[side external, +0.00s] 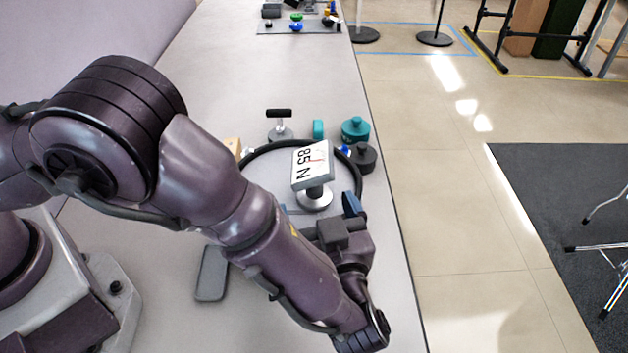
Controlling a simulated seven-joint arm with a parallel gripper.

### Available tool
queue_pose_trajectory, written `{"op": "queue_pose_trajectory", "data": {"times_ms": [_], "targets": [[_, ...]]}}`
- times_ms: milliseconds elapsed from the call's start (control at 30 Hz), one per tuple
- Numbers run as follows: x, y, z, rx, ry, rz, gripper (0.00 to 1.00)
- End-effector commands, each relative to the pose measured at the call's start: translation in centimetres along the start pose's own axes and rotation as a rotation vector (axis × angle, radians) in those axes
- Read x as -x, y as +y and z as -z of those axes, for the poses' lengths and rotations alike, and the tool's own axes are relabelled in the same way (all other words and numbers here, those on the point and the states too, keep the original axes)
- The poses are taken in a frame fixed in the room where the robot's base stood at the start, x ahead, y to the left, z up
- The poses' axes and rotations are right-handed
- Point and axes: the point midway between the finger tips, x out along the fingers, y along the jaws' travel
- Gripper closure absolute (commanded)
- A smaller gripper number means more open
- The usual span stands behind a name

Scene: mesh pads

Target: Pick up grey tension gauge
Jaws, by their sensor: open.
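My gripper (320,207) is low over the table on the near side of the gauge. It is open, with one blue-grey fingertip to the right of the gauge's base and what seems to be the other to the left. Nothing shows between the fingers but the area near the base. My arm hides the left and near part of the ring. Whether a finger touches the base I cannot tell.
Behind the gauge stand a black-handled metal piece (280,127), a teal block (318,129), a teal knobbed piece (355,130) and a dark knobbed piece (363,158). A wooden block (233,147) is partly hidden. A grey flat pad (211,274) lies left. The table's right edge is close.

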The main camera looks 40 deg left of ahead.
Motion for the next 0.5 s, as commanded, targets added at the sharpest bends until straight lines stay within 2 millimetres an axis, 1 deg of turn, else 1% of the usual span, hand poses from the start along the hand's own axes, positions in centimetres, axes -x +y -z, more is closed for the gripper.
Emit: {"op": "queue_pose_trajectory", "data": {"times_ms": [133, 333, 400, 500], "targets": [[-1.3, 0.0, -0.1, -0.001, 0.003, 0.002, 0.12], [-4.3, 0.0, -0.3, -0.001, 0.001, 0.003, 0.12], [-5.0, 0.1, -0.3, -0.001, 0.001, 0.002, 0.12], [-5.4, 0.1, -0.3, -0.001, 0.001, 0.000, 0.12]]}}
